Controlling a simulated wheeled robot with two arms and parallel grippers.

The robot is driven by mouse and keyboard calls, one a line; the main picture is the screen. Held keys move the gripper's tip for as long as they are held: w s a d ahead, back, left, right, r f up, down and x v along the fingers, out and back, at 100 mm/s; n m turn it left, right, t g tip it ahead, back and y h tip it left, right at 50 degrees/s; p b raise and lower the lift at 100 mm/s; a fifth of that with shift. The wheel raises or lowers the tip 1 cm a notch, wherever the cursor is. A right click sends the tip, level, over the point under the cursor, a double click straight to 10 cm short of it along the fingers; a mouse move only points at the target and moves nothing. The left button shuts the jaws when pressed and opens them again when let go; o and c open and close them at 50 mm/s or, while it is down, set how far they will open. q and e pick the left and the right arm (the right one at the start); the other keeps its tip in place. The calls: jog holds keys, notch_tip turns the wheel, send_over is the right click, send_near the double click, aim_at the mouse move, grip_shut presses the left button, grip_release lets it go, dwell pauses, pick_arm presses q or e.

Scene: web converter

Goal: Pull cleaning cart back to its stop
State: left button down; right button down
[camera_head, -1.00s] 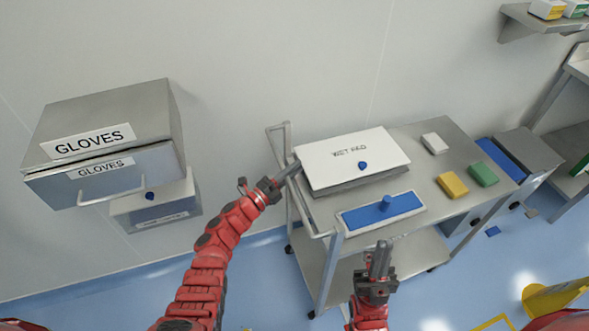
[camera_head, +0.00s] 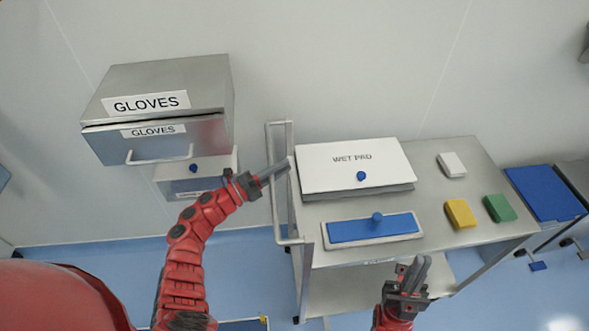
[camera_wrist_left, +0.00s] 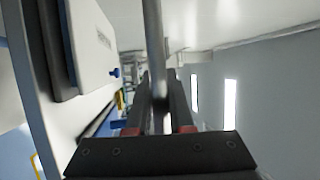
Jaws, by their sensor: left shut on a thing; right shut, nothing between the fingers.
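The cleaning cart (camera_head: 433,217) is a steel trolley with a grey tubular handle (camera_head: 281,143) at its left end. My left gripper (camera_head: 276,172) is shut on the upright bar of this handle. In the left wrist view the bar (camera_wrist_left: 153,35) runs between the fingers (camera_wrist_left: 158,92). My right gripper (camera_head: 416,270) is shut and empty, in front of the cart's front edge. The cart carries a white-lidded WET PAD box (camera_head: 355,175), a blue-padded mop head (camera_head: 375,228), and white (camera_head: 451,165), yellow (camera_head: 460,213) and green (camera_head: 499,208) blocks. No stop is identifiable.
A steel GLOVES dispenser (camera_head: 160,100) and a smaller box (camera_head: 195,178) below it hang on the wall, left of the handle. A unit with a blue top (camera_head: 545,192) stands right of the cart. Blue floor (camera_head: 110,270) is open at left.

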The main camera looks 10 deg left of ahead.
pick_arm(q)
jog(key=shift+s+a+f, duration=0.1)
jog(key=shift+a, duration=0.1)
jog(key=c, duration=1.2)
grip_release()
jog(key=shift+c, duration=0.2)
jog(key=o, duration=0.4)
jog(key=shift+a, duration=0.2)
jog(key=shift+o, duration=0.2)
jog(key=shift+d, duration=0.1)
jog(key=b+v, duration=0.5)
jog(key=v, duration=1.2)
jog(key=shift+a, duration=0.25)
